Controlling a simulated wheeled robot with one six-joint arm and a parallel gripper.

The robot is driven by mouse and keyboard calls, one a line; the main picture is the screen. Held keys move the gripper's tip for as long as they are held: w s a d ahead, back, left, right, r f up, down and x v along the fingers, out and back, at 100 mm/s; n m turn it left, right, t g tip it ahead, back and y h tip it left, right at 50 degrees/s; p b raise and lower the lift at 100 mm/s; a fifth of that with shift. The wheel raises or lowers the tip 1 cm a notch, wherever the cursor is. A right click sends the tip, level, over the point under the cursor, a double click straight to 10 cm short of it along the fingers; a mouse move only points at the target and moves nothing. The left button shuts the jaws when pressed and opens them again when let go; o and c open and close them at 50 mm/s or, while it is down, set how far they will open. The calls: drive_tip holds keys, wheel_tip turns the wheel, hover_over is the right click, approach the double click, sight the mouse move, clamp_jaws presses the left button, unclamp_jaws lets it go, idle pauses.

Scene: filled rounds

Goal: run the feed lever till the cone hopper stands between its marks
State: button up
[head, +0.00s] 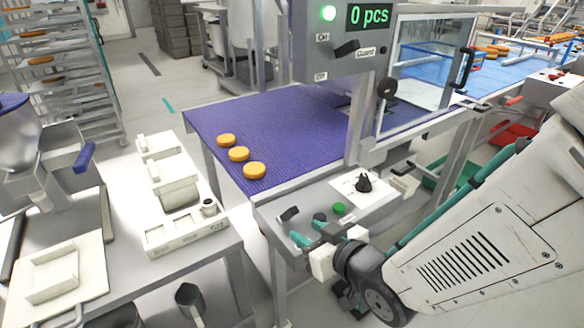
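The cone hopper (28,138) is a grey metal cone with a blue rim, on a machine at the left edge and cut off by the frame. Its marks and its fill level cannot be made out. A blue lever handle (85,157), apparently the feed lever, sticks up at an angle from the right of that machine. My gripper (308,230), with teal fingers, is over the front of the grey control panel, far right of the lever. Its fingers look apart, with nothing seen between them.
A purple belt (285,125) carries three orange rounds (238,154). The panel (330,190) has a green button (339,208) and a black knob (364,183). White boxes (178,190) and a pale tray (52,275) stand on the left table. A rack (65,75) stands behind.

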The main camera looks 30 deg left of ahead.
sight(288, 216)
drive_tip(key=f, duration=0.2)
drive_tip(key=f+y, duration=0.1)
drive_tip(key=shift+a, duration=0.25)
drive_tip(key=shift+w+a+r+t+y, duration=0.15)
drive_tip(key=shift+r+t+y, duration=0.15)
drive_tip(key=shift+t+y, duration=0.3)
wheel_tip(288, 216, up, 2)
drive_tip(key=shift+r+t+y, duration=0.25)
drive_tip(key=shift+t+y, duration=0.15)
drive_tip(key=shift+y, duration=0.3)
drive_tip(key=shift+w+a+r, duration=0.15)
drive_tip(key=shift+a+r, duration=0.05)
drive_tip(key=shift+r, duration=0.05)
drive_tip(key=x, duration=0.7)
drive_tip(key=shift+a, duration=0.15)
clamp_jaws()
